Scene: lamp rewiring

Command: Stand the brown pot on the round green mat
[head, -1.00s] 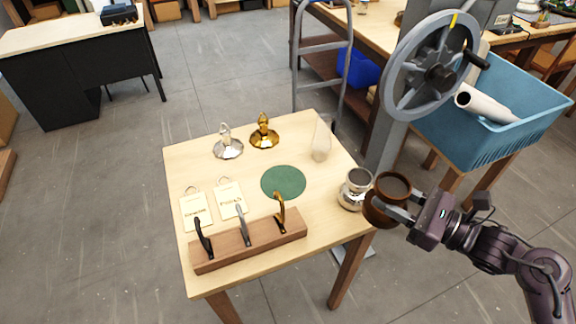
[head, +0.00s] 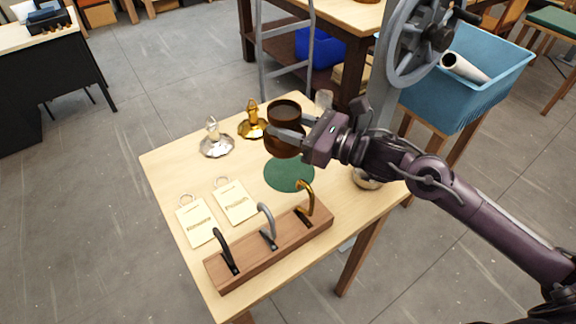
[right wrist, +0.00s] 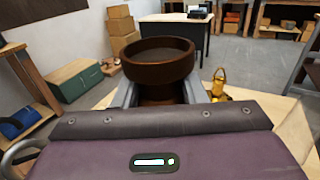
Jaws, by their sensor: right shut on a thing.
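The brown pot (head: 284,112) is held by my right gripper (head: 287,136), whose fingers are shut on its sides. The pot is upright, in the air over the far part of the table, and appears above the far edge of the mat in the head view. In the right wrist view the pot (right wrist: 158,62) sits between the two fingers, its wide rim up. The round green mat (head: 290,177) lies flat on the table, bare, just in front of the pot; its far edge is partly hidden. My left gripper is not in view.
A silver lamp base (head: 216,145) and a brass one (head: 252,128) stand left of the pot. A wooden hook rack (head: 290,240) and two tags (head: 235,203) lie nearer. A silver jar (head: 367,180) is mostly hidden by my right arm. A clear object (head: 323,100) stands behind.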

